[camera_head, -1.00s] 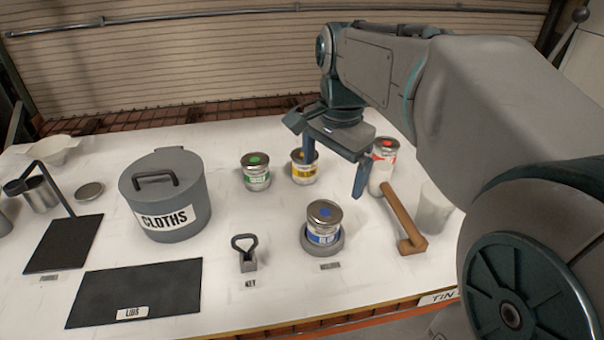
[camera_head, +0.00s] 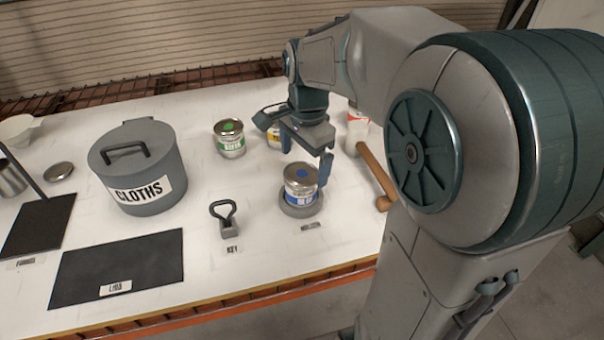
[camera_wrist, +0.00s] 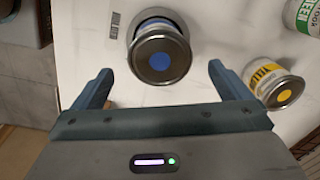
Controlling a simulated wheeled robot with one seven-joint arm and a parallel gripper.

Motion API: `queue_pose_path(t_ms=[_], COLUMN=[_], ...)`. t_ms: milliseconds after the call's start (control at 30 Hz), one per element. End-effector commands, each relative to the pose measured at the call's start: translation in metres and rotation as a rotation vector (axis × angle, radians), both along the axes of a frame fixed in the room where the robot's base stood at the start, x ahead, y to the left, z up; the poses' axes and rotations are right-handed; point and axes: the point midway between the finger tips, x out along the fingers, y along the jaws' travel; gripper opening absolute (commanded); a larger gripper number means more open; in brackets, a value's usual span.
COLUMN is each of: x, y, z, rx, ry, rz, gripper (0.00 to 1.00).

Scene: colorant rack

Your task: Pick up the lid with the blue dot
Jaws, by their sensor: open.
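The lid with the blue dot (camera_head: 302,173) sits on top of the blue-labelled tin (camera_head: 300,195), which stands upright on a round grey base (camera_head: 287,209). The lid also shows in the wrist view (camera_wrist: 160,57), beyond and roughly centred between the two fingertips. My gripper (camera_head: 306,162) is open and empty, just behind and above the tin in the head view. In the wrist view my gripper (camera_wrist: 160,78) has its fingers spread wider than the lid. I cannot tell the exact height of the fingers over the lid.
The green-dot tin (camera_head: 230,140) and the yellow tin (camera_wrist: 272,84) stand nearby. A red-labelled tin (camera_head: 358,130) and a wooden-handled tool (camera_head: 375,170) are to the right. The key (camera_head: 225,218), CLOTHS bin (camera_head: 140,170) and black LIDS mat (camera_head: 120,265) are to the left.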

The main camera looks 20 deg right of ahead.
Motion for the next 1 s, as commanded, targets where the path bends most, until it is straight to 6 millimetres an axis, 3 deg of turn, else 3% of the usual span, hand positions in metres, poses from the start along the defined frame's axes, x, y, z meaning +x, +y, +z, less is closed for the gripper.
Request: queue_pose_path(t_ms=[200,467,633,1000], x=[0.002,0.002,0.002,0.002], y=[-0.001,0.0,0.0,0.0], z=[-0.027,-0.029,-0.029,-0.028], rx=[0.0,0.0,0.0,0.0], ry=[0.002,0.0,0.0,0.0], rz=[0.001,0.001,0.001,0.001], gripper=[0.97,0.97,0.49,0.49])
